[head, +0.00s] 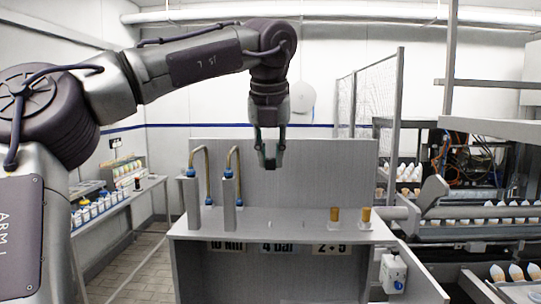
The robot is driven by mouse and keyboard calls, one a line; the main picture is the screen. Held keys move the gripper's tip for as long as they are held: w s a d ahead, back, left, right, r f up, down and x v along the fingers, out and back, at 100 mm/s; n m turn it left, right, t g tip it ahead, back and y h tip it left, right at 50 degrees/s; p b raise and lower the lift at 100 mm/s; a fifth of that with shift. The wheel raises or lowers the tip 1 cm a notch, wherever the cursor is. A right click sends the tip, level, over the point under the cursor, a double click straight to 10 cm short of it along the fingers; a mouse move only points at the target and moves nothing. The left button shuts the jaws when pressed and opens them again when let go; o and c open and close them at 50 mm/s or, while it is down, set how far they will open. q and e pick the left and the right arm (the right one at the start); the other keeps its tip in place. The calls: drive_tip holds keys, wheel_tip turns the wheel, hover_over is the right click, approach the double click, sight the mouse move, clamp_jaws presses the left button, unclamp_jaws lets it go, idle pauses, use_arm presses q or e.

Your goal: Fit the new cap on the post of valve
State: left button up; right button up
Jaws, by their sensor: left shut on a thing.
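My left gripper (270,162) hangs pointing down above the back half of the grey bench, in front of its back panel. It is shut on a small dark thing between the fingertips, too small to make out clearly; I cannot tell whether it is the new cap. Two grey upright posts (229,205) stand at the bench's left, each with a bent brass pipe (208,172) and blue fittings. They are left of the gripper and apart from it. I cannot tell which part is the valve's post. Two orange-brown cylindrical pieces (335,214) stand at the bench's right. My right gripper is out of view.
The grey bench (290,232) has a tall back panel (320,165) and printed labels on its front. Its middle top is mostly clear. A white jug (393,273) is at its right side. A side table (125,205) with bottles stands left; a conveyor (480,232) stands right.

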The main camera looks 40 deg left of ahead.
use_arm(q)
drive_tip(key=shift+r+p, duration=0.5)
drive_tip(key=shift+r, duration=0.9)
